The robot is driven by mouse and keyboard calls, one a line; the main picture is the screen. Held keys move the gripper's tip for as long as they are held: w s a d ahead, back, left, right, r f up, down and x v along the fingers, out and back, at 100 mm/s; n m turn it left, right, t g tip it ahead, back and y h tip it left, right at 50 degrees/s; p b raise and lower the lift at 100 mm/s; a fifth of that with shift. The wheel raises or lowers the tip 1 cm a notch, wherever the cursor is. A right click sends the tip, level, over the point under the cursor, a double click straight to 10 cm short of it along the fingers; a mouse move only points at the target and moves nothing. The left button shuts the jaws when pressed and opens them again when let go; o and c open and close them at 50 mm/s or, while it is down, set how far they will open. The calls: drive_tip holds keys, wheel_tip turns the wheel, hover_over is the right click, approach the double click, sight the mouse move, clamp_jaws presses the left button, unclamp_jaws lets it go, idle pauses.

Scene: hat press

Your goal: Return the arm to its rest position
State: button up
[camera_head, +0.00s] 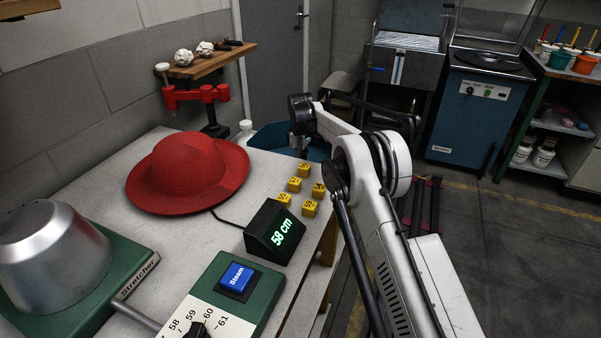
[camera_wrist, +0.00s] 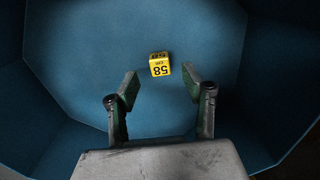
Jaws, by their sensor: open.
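My arm reaches away from the camera in the head view, with its end over a blue bin (camera_head: 268,138) beyond the table. In the wrist view my gripper (camera_wrist: 160,83) is open and empty, pointing down into the blue bin (camera_wrist: 75,70). A yellow cube marked 58 (camera_wrist: 160,65) lies on the bin floor, seen between and just beyond the fingertips and apart from them. My gripper is small and partly hidden in the head view.
The table holds a red hat (camera_head: 187,165), several yellow cubes (camera_head: 293,184), a display reading 58 cm (camera_head: 275,232), a green-based stretcher (camera_head: 50,262) and a control box with a blue Steam button (camera_head: 238,278). A blue machine (camera_head: 478,115) stands right. Open floor lies at right.

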drive_tip(key=s+d+r+m+t+p, duration=0.1)
drive_tip(key=s+d+r, duration=0.15)
drive_tip(key=r, duration=0.55)
drive_tip(key=s+d+r+m, duration=0.1)
drive_tip(key=s+d+r, duration=0.15)
drive_tip(key=r, duration=0.65)
drive_tip(key=s+d+r+m+t+p, duration=0.1)
drive_tip(key=s+d+r, duration=0.15)
drive_tip(key=r, duration=0.55)
drive_tip(key=s+d+r+m+t, duration=0.1)
drive_tip(key=s+d+r+m, duration=0.1)
drive_tip(key=s+d+r, duration=0.3)
drive_tip(key=s+d+r+m, duration=0.2)
drive_tip(key=s+d+r, duration=0.25)
drive_tip(key=s, duration=0.35)
drive_tip(key=s+d+r+m+t+p, duration=0.1)
drive_tip(key=s+d+r+m, duration=0.15)
drive_tip(key=s, duration=0.65)
drive_tip(key=s+d+r+m+t+p, duration=0.1)
drive_tip(key=s+d, duration=0.2)
drive_tip(key=s, duration=0.6)
drive_tip(key=s+d+f+m+t, duration=0.1)
drive_tip(key=s+f, duration=0.3)
drive_tip(key=s, duration=0.4)
drive_tip(key=s+d+f+m+t+p, duration=0.1)
drive_tip(key=s+f, duration=0.3)
drive_tip(key=s, duration=0.4)
drive_tip(key=shift+d+f+m+p, duration=0.15)
drive_tip(key=shift+d+m+p, duration=0.15)
drive_tip(key=shift+d+m, duration=0.6)
